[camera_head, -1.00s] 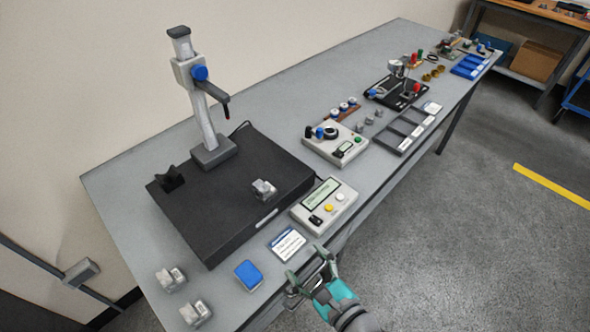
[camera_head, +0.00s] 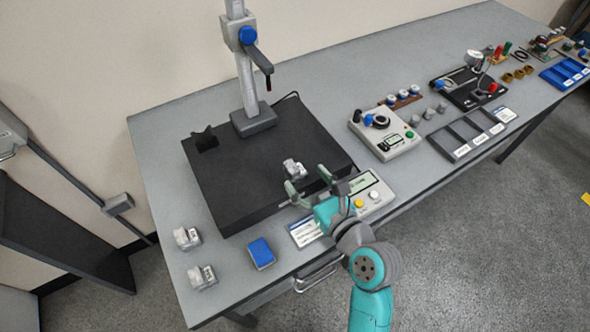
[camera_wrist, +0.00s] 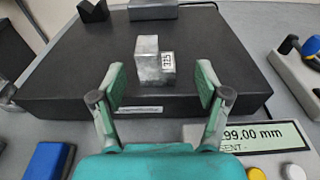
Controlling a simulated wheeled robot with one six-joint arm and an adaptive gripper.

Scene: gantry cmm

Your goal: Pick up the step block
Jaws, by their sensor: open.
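A grey metal step block (camera_head: 294,169) sits on the black plate (camera_head: 235,185) of the gauge stand, near its front edge. In the wrist view the step block (camera_wrist: 152,62) stands ahead, between the lines of the two fingers, with a small label reading 125 on its lower step. My gripper (camera_head: 310,180) is open and empty at the front edge of the plate, just short of the block. In the wrist view my gripper (camera_wrist: 160,85) shows its two green-padded fingers spread wide, apart from the block.
Two similar blocks (camera_head: 187,238) (camera_head: 202,277) and a blue pad (camera_head: 261,253) lie at the front left. A display box (camera_head: 368,195) stands right beside my gripper. The stand's column (camera_head: 245,80) rises behind the block. A control box (camera_head: 385,135) is farther right.

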